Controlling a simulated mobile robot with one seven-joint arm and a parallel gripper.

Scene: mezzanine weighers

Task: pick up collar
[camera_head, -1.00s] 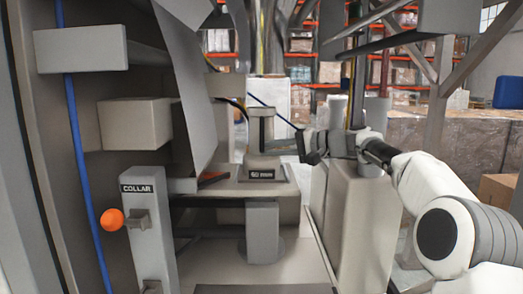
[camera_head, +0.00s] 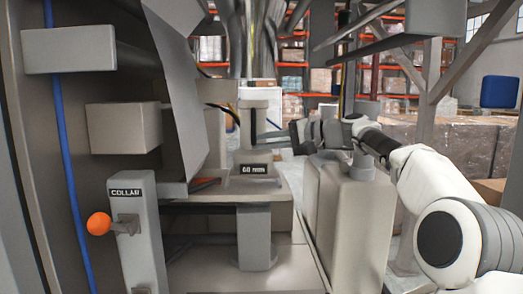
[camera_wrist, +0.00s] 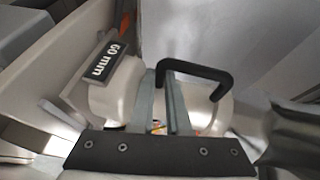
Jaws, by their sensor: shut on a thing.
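The collar (camera_head: 257,158) is a pale grey piece with a black "60 mm" label, in the middle of the head view above a grey platform. I cannot tell whether it touches the platform. In the wrist view the collar (camera_wrist: 112,102) shows a rounded body, the label at upper left and a black bent handle (camera_wrist: 200,68). My gripper (camera_head: 268,133) reaches in from the right at the collar's upright part. Its two fingers (camera_wrist: 163,100) are close together on the handle's left end. The fingers partly hide the collar's body.
A grey post marked "COLLAR" (camera_head: 132,235) with an orange knob (camera_head: 98,223) stands at left. The platform (camera_head: 225,195) sits on a short pedestal. A tilted grey panel (camera_head: 180,95) hangs to the left. A beige cabinet (camera_head: 355,220) stands close on the right, below my arm.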

